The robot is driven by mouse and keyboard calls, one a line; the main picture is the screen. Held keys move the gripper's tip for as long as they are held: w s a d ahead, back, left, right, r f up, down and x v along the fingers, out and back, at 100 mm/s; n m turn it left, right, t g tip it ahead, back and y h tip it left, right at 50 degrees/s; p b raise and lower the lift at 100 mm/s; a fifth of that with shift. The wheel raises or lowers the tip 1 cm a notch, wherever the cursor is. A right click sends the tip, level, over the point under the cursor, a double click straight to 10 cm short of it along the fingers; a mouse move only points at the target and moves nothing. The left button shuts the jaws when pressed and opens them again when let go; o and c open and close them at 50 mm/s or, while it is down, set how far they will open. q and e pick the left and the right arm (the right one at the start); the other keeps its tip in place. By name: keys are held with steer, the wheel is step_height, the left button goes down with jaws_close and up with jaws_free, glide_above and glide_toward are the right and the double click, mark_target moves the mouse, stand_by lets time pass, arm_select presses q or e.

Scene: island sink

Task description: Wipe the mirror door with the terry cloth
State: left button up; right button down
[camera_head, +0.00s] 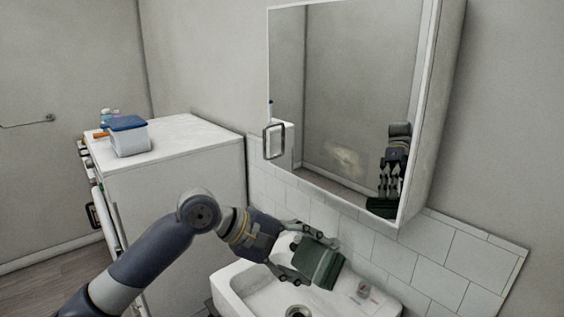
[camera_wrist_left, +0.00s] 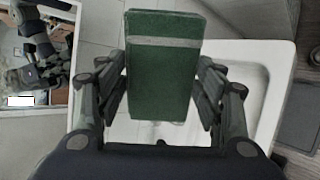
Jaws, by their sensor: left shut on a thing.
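The mirror door (camera_head: 350,70) is the front of a white wall cabinet above the sink. A pale smudge (camera_head: 343,158) shows low on its glass, and the glass reflects my arm. The dark green terry cloth (camera_head: 318,262), folded into a block with a lighter stripe, is held in my left gripper (camera_head: 312,256) below the mirror, over the sink and apart from the glass. In the left wrist view the cloth (camera_wrist_left: 162,75) sits between the two fingers of the left gripper (camera_wrist_left: 162,85). My right gripper is not in view.
The white sink (camera_head: 235,292) lies under my left gripper, with a small item (camera_head: 364,290) on its right side. The cabinet handle (camera_head: 273,141) sticks out at the mirror's lower left. A white appliance (camera_head: 185,165) with a blue-lidded box (camera_head: 129,138) stands left.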

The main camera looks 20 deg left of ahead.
arm_select(q)
steer(key=w+r+n+t, duration=0.1)
steer(key=w+r+t, duration=0.1)
steer(key=w+a+r+n+t, duration=0.1)
steer(key=w+r+t, duration=0.1)
steer(key=r, duration=0.1)
steer(key=w+a+r+n+t+p, duration=0.1)
steer(key=w+r, duration=0.1)
steer(key=r, duration=0.1)
steer(key=shift+w+a+r+n+t+h, duration=0.2)
steer(key=shift+a+n+t+h, duration=0.1)
steer(key=shift+t+h, duration=0.1)
steer(key=w+a+r+n+t, duration=0.2)
steer(key=w+a+r+t, duration=0.2)
steer(key=a+r, duration=0.15)
steer(key=x, duration=0.6)
steer(key=shift+d+y, duration=0.2)
steer(key=shift+y, duration=0.1)
steer(key=shift+p+x, duration=0.4)
steer(key=shift+x, duration=0.5)
